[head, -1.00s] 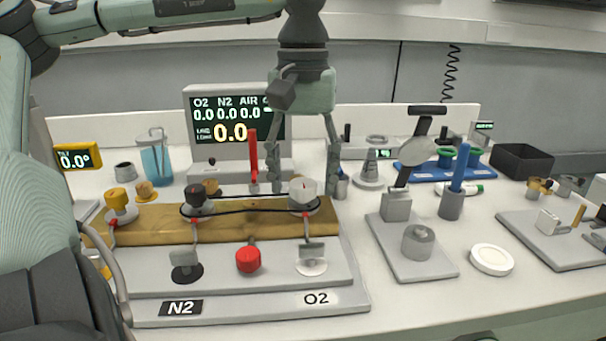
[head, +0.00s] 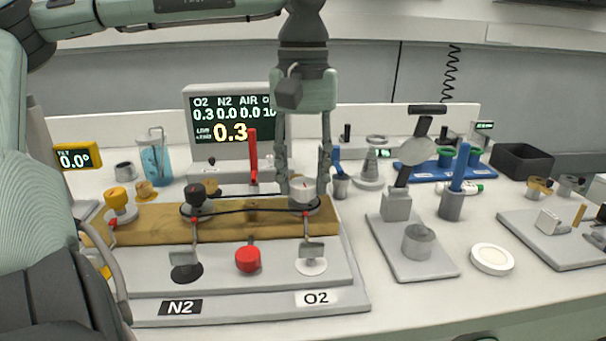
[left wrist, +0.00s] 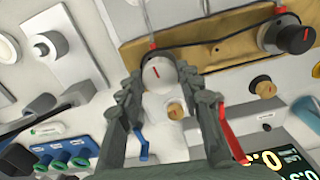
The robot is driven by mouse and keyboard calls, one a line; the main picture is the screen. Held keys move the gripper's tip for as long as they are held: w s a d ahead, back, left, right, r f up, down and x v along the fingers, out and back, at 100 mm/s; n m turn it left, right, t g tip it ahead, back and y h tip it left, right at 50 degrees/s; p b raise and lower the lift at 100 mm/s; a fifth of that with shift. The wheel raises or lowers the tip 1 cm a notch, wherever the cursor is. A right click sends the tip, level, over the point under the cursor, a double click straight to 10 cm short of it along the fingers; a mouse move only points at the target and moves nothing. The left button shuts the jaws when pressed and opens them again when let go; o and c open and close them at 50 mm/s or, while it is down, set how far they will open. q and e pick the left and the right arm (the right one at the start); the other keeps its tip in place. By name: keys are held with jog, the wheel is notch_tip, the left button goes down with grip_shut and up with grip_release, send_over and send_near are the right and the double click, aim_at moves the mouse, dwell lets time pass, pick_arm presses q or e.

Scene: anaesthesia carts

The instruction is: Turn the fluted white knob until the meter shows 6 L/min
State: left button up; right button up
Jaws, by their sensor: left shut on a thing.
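The fluted white knob (head: 303,192) stands at the right end of the brass-coloured block, above the O2 label (head: 316,298). My left gripper (head: 304,196) comes down from above and is shut on this knob. In the left wrist view the knob (left wrist: 158,74) sits between my two fingers (left wrist: 164,92), with a red mark on its top. The meter screen (head: 232,120) reads 0.3 under O2, 0.0 under N2 and AIR, and a large 0.3 below; its right edge is partly hidden by my gripper. My right gripper is not in view.
A black knob (head: 196,196) and a yellow knob (head: 117,199) stand left on the same block. A red upright lever (head: 253,158) stands just behind it. A red knob (head: 248,260) is in front. A grey stand with a lever (head: 397,205) stands to the right.

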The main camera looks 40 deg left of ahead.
pick_arm(q)
jog(key=shift+n, duration=0.8)
jog(key=n, duration=0.2)
jog(key=shift+n+b, duration=0.3)
jog(key=n, duration=0.2)
jog(key=shift+n, duration=0.4)
jog(key=n, duration=0.2)
jog(key=shift+n+b, duration=0.3)
jog(key=shift+b, duration=0.1)
jog(key=shift+n, duration=1)
jog(key=n+b, duration=0.1)
jog(key=n, duration=0.1)
jog(key=shift+n, duration=0.3)
jog(key=shift+w+n, duration=0.1)
jog(key=shift+n, duration=0.9)
jog(key=n+b, duration=0.1)
jog(key=n, duration=0.2)
jog(key=shift+n, duration=0.3)
jog(key=n+b, duration=0.1)
jog(key=n, duration=0.5)
jog(key=shift+b, duration=0.3)
jog(key=shift+n, duration=0.8)
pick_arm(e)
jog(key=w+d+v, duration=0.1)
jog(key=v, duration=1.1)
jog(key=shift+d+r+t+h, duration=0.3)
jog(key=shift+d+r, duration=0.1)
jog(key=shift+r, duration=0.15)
